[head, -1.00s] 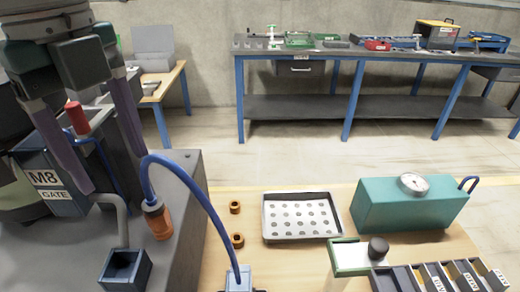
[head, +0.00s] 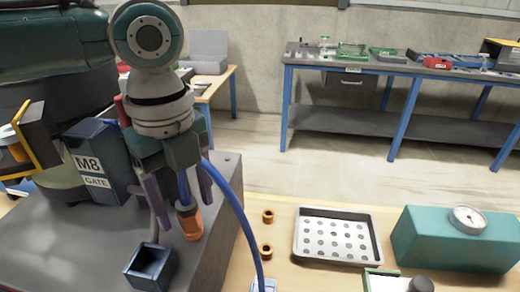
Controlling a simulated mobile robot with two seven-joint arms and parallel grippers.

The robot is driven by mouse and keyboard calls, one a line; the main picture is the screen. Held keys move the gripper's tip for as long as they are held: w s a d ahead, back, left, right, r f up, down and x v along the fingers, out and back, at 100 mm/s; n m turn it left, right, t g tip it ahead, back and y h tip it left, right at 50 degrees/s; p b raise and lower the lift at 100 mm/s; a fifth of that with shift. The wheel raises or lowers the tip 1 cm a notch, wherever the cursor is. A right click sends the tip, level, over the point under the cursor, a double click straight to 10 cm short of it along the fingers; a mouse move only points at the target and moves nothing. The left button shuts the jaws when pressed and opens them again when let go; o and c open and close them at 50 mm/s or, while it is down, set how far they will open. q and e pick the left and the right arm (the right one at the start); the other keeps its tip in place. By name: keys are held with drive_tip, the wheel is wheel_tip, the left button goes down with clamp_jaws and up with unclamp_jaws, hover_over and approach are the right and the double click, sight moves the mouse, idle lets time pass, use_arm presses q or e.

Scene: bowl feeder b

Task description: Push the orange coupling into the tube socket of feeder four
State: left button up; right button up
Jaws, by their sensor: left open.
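The orange coupling (head: 189,222) hangs at the end of a blue tube (head: 236,208), by the grey feeder base (head: 85,250). My left gripper (head: 182,212) is open, pointing down, with one finger on each side of the tube and the coupling's upper end. I cannot tell whether the fingers touch it. The feeder's blue-grey housing (head: 98,165) is marked M8 GATE. A bent grey pipe, partly hidden by my gripper, comes down above a dark square cup (head: 150,267). I cannot make out a tube socket or a number four. My right gripper is out of view.
Two orange rings (head: 267,216) lie on the wooden table left of a perforated tray (head: 337,236). A teal box with a gauge (head: 455,238) stands further right. A yellow-edged dark piece (head: 37,139) is at far left. A workbench (head: 400,62) stands behind.

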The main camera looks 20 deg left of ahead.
use_arm(q)
clamp_jaws()
idle(0.5)
